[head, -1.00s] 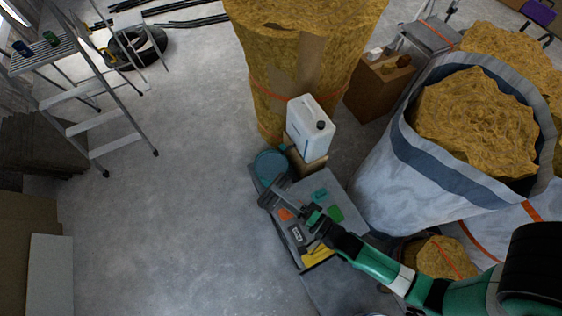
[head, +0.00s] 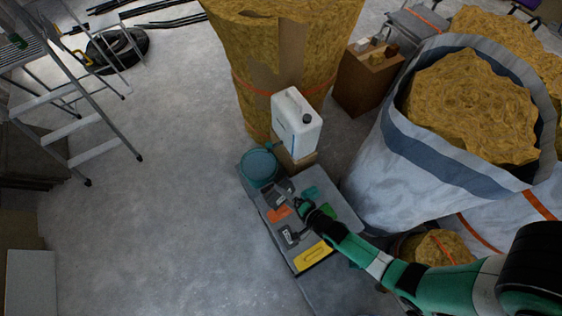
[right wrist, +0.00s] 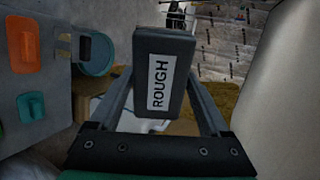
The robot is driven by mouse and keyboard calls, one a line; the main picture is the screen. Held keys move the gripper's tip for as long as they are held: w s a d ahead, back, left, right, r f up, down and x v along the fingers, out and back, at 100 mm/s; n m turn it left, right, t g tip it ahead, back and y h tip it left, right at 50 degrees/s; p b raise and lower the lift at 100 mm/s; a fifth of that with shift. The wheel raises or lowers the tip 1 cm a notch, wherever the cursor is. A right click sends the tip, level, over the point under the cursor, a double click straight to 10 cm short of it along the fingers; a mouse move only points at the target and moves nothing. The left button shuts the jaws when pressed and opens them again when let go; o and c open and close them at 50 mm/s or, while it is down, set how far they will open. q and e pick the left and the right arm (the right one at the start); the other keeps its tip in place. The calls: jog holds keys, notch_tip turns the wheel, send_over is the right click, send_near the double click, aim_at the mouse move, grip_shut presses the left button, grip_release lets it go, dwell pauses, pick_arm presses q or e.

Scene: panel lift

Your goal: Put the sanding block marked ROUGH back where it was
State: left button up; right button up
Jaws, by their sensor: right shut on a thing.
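My right gripper (head: 281,192) is shut on a dark grey sanding block, held above the far end of the grey work surface (head: 261,208). In the right wrist view the block (right wrist: 172,45) stands between the two fingers (right wrist: 165,95), and its white label reads ROUGH. In the head view the block is small and partly hidden by the gripper. A second grey block with a pale label (head: 290,235) lies on the surface nearer the front. My left gripper is not in view.
Orange (head: 279,213), teal (head: 310,192), green (head: 328,211) and yellow (head: 313,257) pieces lie on the surface. A teal bucket (head: 260,167) and a white jerrycan (head: 296,125) stand at its far end. A large bag (head: 400,165) of insulation is on the right.

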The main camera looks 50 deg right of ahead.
jog(key=s+d+f+m+g+b, duration=0.1)
jog(key=s+f+g+b, duration=0.3)
jog(key=f+b, duration=0.3)
jog(key=s+d+f+m+g+y+b, duration=0.1)
jog(key=f+b, duration=0.6)
jog(key=f, duration=1)
jog(key=s+d+f+m+g+b, duration=0.1)
jog(key=s+d+f+g+b, duration=0.2)
jog(key=f, duration=1)
jog(key=shift+s+d+f+g+b, duration=0.1)
jog(key=shift+s+g+b, duration=0.8)
jog(key=shift+g+b, duration=0.4)
jog(key=shift+s+d+g+b, duration=0.1)
jog(key=shift+s+g+b, duration=0.8)
jog(key=shift+g+b, duration=0.4)
jog(key=shift+f+b, duration=0.55)
jog(key=o, duration=1.2)
jog(key=shift+o, duration=0.2)
notch_tip(320, 180, up, 12)
jog(key=p, duration=1.2)
jog(key=shift+f, duration=0.15)
